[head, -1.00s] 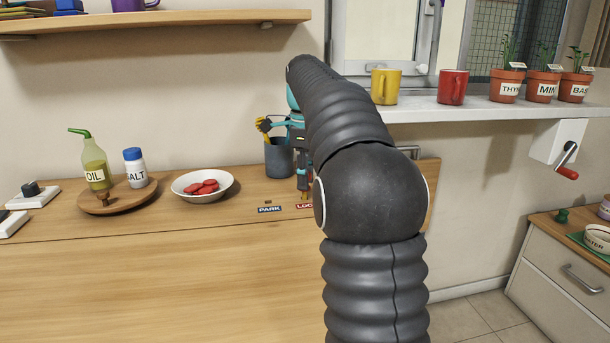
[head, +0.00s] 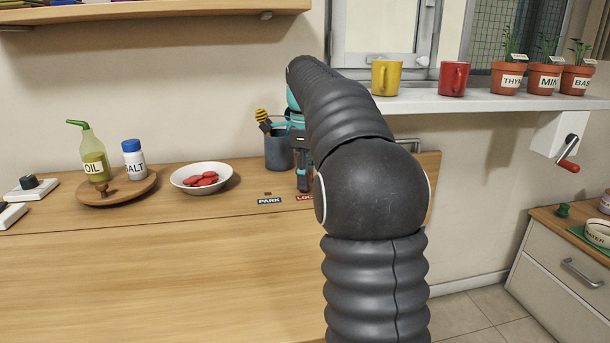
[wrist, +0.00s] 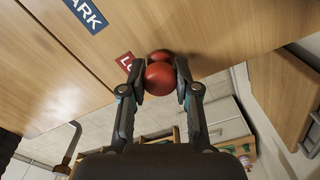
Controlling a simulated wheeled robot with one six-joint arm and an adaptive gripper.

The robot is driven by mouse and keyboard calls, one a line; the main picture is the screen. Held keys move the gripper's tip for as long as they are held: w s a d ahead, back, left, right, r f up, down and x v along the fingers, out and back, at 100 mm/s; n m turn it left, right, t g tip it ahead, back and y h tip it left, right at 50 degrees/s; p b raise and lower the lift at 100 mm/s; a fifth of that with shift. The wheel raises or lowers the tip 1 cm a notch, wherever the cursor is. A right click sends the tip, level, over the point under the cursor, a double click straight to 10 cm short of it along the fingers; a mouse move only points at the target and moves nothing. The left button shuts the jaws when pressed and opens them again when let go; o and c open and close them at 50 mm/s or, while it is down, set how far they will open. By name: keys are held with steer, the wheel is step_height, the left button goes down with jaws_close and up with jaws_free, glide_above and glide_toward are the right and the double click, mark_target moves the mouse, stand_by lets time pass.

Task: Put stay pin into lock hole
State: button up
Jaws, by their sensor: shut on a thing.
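My gripper (wrist: 160,82) is shut on the stay pin (wrist: 159,78), whose round red head shows between the fingertips in the wrist view. A second, smaller red rounded shape (wrist: 161,55) shows just beyond the head; I cannot tell whether it is part of the pin. The pin's shank is hidden. The red LOCK label (wrist: 126,62) lies beside the left finger, partly covered. In the head view my gripper (head: 304,184) is low over the wooden lid by the LOCK label (head: 304,198), half behind my arm. The lock hole is not visible, so I cannot tell whether the pin is in it.
The blue PARK label (head: 269,201) lies left of LOCK, with a small dark mark above it. A white bowl of red pieces (head: 202,187), a round wooden board (head: 92,199) and a grey utensil cup (head: 279,153) stand behind. The front of the lid is clear.

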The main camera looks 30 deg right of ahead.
steer(key=shift+f, duration=0.1)
steer(key=o, duration=1.1)
steer(key=shift+o, duration=0.2)
step_height(320, 180, up, 7)
steer(key=shift+r, duration=0.25)
steer(key=shift+a, duration=0.1)
